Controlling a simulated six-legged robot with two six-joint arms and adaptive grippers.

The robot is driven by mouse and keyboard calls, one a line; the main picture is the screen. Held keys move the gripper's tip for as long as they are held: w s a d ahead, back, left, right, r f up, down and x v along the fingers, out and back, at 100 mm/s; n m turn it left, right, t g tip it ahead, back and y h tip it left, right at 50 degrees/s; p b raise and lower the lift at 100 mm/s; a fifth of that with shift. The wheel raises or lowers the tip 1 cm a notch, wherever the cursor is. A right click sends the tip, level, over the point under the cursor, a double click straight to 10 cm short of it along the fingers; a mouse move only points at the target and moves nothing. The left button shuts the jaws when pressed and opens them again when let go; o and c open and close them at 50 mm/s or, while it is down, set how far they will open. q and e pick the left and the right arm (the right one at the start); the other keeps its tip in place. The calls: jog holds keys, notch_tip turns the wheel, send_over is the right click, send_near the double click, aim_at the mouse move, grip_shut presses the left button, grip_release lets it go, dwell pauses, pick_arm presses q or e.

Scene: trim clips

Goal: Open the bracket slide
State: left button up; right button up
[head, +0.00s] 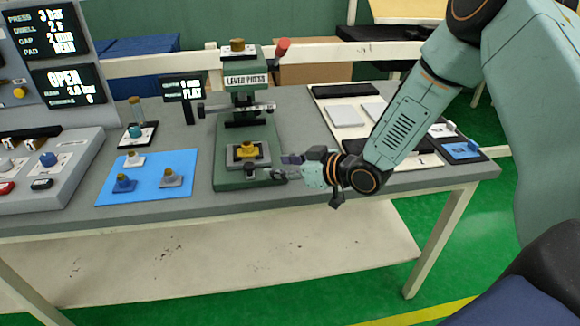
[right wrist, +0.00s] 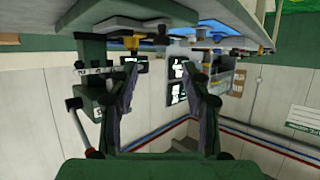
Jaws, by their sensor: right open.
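The green lever press (head: 243,110) stands on the grey bench. A small grey plate (head: 236,160), which looks like the bracket slide, sits low on its base and bears a yellow part (head: 249,149). My right gripper (head: 277,166) is just right of this plate, low at the base, with its fingers pointing left. In the right wrist view its two fingers (right wrist: 163,105) are spread with nothing between them. In that view the press (right wrist: 90,75) appears upside down at the left. I cannot tell whether a fingertip touches the slide. My left gripper is not in view.
A red-knobbed lever (head: 282,46) sticks out at the press's upper right. A small display (head: 182,88) reading FLAT stands left of it. A blue mat (head: 150,188) holds several clips. A control panel (head: 50,170) fills the left. White boards (head: 345,113) lie at right.

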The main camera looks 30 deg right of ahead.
jog(key=shift+v, duration=1.1)
jog(key=s+a+f+m+g+h+b, duration=0.2)
jog(key=s+f+m+g+h+b, duration=0.35)
jog(key=s+f, duration=1.25)
jog(key=s+f+g+b, duration=0.2)
jog(key=s+f, duration=0.4)
jog(key=s, duration=0.3)
jog(key=s+f+g+h+b, duration=0.1)
jog(key=s+f+g+b, duration=0.1)
jog(key=s+f+g, duration=0.2)
jog(key=s+f, duration=0.3)
jog(key=s, duration=0.3)
jog(key=shift+s+a+m+b, duration=0.15)
jog(key=shift+a+m+b, duration=0.15)
jog(key=shift+a+m, duration=0.1)
